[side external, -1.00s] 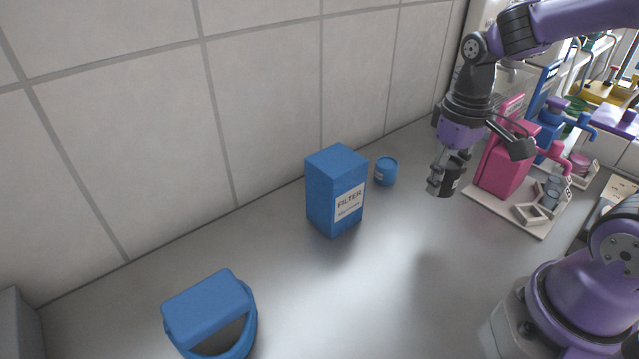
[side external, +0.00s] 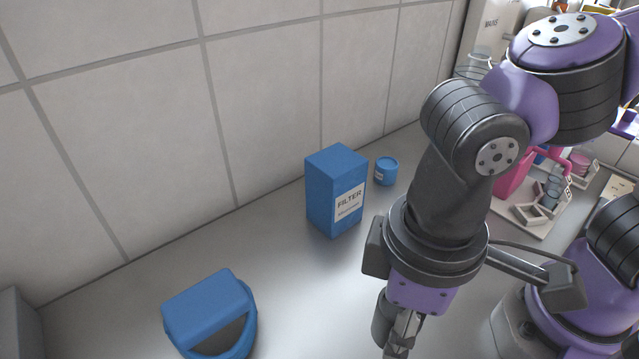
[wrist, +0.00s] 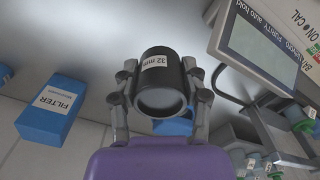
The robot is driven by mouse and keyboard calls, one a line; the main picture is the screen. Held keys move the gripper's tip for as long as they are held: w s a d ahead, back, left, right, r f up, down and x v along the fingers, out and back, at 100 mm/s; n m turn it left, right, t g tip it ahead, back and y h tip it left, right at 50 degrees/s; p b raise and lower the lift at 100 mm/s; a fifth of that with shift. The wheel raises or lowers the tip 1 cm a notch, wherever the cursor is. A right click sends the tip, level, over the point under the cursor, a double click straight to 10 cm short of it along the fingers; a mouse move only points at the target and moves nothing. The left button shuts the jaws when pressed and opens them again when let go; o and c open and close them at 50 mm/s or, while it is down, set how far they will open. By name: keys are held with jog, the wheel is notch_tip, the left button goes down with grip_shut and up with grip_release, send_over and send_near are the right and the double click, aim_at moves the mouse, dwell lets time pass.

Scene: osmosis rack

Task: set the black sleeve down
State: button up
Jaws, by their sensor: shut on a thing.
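The black sleeve (wrist: 168,72) is a short, wide, dark cylinder with a white "32 mm" label, centred in the wrist view. My gripper (wrist: 160,88) is shut on it, with a finger on each side. In the side external view my gripper (side external: 398,338) hangs low at the bottom edge, near the front of the grey bench. Most of the sleeve is hidden there by the fingers and the frame edge. I cannot tell whether its underside touches the bench.
A blue FILTER box (side external: 335,190) and a small blue jar (side external: 386,171) stand near the tiled wall. A blue container with a lid (side external: 208,305) is at the lower left. A device with a screen (wrist: 262,45) is at the right. Bare bench lies between the container and my gripper.

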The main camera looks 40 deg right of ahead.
jog(key=shift+s+a, duration=0.35)
jog(key=shift+s, duration=0.25)
jog(key=shift+f, duration=0.1)
send_over(349, 307)
jog(key=shift+n, duration=0.3)
notch_tip(349, 307, down, 7)
jog(key=shift+r, duration=0.15)
jog(key=shift+f, duration=2.05)
jog(key=shift+f, duration=0.1)
jog(key=o, duration=1.1)
